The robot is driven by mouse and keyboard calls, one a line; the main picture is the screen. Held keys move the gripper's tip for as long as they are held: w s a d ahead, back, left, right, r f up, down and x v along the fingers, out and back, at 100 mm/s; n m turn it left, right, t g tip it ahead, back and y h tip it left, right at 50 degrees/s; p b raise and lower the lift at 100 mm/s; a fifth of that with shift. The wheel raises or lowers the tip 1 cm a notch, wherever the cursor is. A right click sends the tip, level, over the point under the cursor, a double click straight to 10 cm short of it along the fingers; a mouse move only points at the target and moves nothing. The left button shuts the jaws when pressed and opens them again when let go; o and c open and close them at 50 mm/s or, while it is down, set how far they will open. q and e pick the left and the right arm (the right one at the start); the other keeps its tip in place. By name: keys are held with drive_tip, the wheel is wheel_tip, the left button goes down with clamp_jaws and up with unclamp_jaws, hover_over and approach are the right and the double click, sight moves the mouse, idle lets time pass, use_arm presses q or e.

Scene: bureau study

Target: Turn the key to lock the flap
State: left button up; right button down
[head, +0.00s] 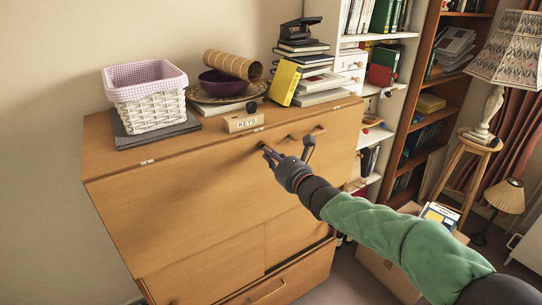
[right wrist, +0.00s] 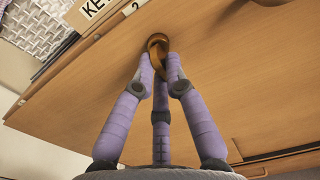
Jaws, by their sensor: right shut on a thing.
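The bureau's wooden flap (head: 190,200) appears closed, its broad face below the bureau top. My right gripper (head: 267,151) is at the upper part of the flap, with my arm coming in from the lower right. In the right wrist view, the purple fingers of this gripper (right wrist: 159,62) are shut on the brass-coloured key (right wrist: 157,40), whose rounded bow shows between and above the fingertips. The key's shaft and the keyhole are hidden, so I cannot tell how far the key is turned. My left gripper is not in view.
On the bureau top stand a white basket (head: 156,112), a purple bowl (head: 222,84), a yellow book (head: 284,83) and a block labelled KEYS (head: 243,123). A drawer (head: 285,282) is below the flap. White shelves (head: 380,35) and a cardboard box (head: 388,275) stand to the right.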

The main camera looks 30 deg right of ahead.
drive_tip(key=shift+r, duration=0.1)
drive_tip(key=shift+r+m, duration=0.1)
drive_tip(key=shift+m, duration=1.7)
drive_tip(key=shift+m, duration=1.9)
drive_tip(key=m, duration=0.3)
drive_tip(key=shift+a+r+m, duration=0.1)
drive_tip(key=shift+r+m, duration=0.05)
drive_tip(key=shift+m, duration=0.15)
